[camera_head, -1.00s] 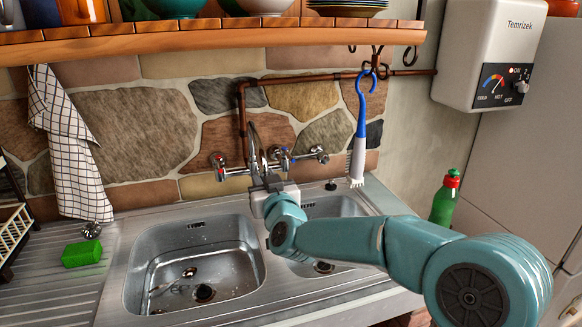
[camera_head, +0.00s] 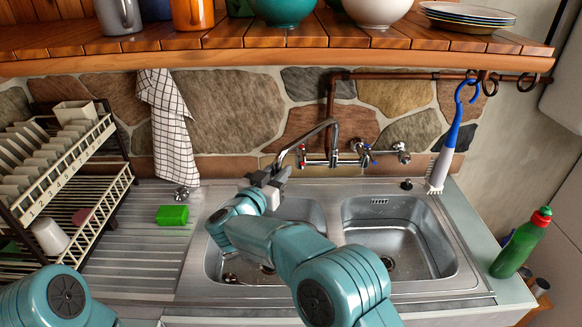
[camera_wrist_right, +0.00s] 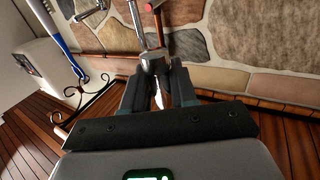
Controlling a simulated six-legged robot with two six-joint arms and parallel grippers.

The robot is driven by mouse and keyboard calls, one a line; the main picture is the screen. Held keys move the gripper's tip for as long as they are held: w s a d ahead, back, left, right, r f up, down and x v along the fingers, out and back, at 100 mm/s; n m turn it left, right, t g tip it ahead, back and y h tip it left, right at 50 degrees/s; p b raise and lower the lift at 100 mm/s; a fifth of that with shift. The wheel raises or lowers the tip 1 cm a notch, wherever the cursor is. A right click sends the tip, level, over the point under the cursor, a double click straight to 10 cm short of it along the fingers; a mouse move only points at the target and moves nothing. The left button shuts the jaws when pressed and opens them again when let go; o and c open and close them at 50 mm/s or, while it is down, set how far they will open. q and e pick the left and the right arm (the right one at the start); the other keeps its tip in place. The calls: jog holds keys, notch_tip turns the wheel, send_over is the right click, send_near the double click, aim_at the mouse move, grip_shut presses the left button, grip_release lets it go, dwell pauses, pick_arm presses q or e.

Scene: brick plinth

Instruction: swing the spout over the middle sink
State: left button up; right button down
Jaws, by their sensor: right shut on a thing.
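The metal spout (camera_head: 308,136) rises from the wall tap (camera_head: 335,160) and curves left, its end over the back part of the left basin (camera_head: 301,208). My right gripper (camera_head: 268,178) is shut on the spout near its end. In the right wrist view the right gripper (camera_wrist_right: 156,75) has its fingers on both sides of the spout (camera_wrist_right: 151,62). The sink shows two basins, the left one and the right basin (camera_head: 365,214); I see no third. My right arm covers part of the left basin. My left gripper is out of view.
A dish rack (camera_head: 62,180) stands at the left. A green sponge (camera_head: 172,215) lies on the drainboard (camera_head: 140,250). A blue-handled brush (camera_head: 452,137) hangs at the right. A green bottle (camera_head: 521,245) stands on the right. A wooden shelf (camera_head: 250,48) overhangs the tap.

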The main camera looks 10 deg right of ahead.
jog(key=shift+w+a+r, duration=0.1)
jog(key=shift+w+a, duration=0.1)
jog(key=shift+w, duration=0.1)
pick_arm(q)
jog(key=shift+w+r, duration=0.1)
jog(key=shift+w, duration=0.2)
pick_arm(e)
jog(key=shift+s+d, duration=0.1)
jog(key=c, duration=1)
grip_release()
jog(key=shift+c, duration=0.2)
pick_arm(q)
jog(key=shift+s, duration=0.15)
pick_arm(e)
jog(key=shift+r, duration=0.1)
